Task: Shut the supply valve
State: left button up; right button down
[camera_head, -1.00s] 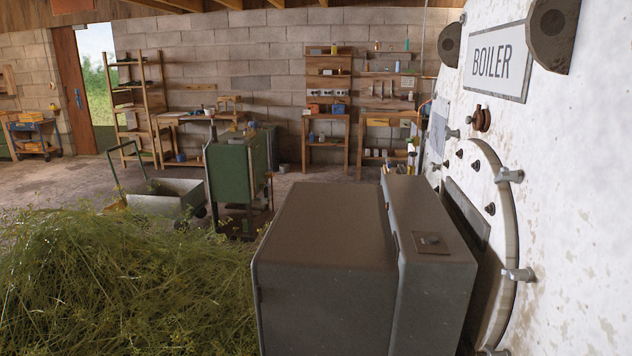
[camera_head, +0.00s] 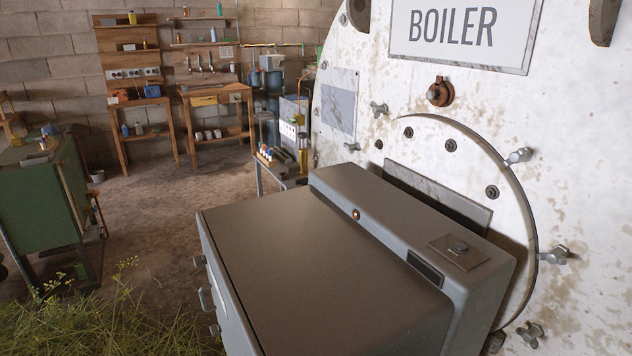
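I cannot make out a part that is clearly the supply valve. The white boiler (camera_head: 350,150) fills the right side, with a BOILER sign (camera_head: 462,32) near its top. A small reddish-brown round fitting (camera_head: 440,92) sits on its face below the sign; I cannot tell what it is. A grey box-shaped unit (camera_head: 320,270) stands against the boiler's round hatch (camera_head: 505,185) and hides its lower part. A thin yellow pipe (camera_head: 275,44) runs near the back wall. Neither of my grippers is in view.
A green cabinet (camera_head: 40,200) stands at the left, with a heap of cut herbs (camera_head: 100,325) in front. Bare floor (camera_head: 170,215) lies between the cabinet and the grey unit. A small cart (camera_head: 280,170) with bottles and wooden shelves (camera_head: 135,75) are farther back.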

aim_at(303, 180)
jog(key=j+z, duration=0.35)
jog(key=i+j+z, duration=0.1)
jog(key=j+z, duration=0.15)
jog(key=z, duration=0.15)
jog(key=i+j+z, duration=0.1)
jog(key=j+z, duration=0.15)
jog(key=z, duration=0.15)
jog(key=j+z, duration=0.25)
jog(key=z, duration=0.15)
jog(key=j+z, duration=0.3)
jog(key=z, duration=0.15)
jog(key=j+z, duration=0.1)
jog(key=j, duration=0.3)
jog(key=k+j, duration=0.15)
jog(key=j, duration=0.3)
jog(key=k+j+z, duration=0.15)
jog(key=j, duration=0.25)
jog(key=j+z, duration=0.1)
jog(key=j, duration=0.3)
jog(key=k+j, duration=0.2)
jog(key=j, duration=0.2)
jog(key=k+j+z, duration=0.15)
jog(key=j, duration=0.25)
jog(key=k+j+z, duration=0.1)
jog(key=j, duration=0.3)
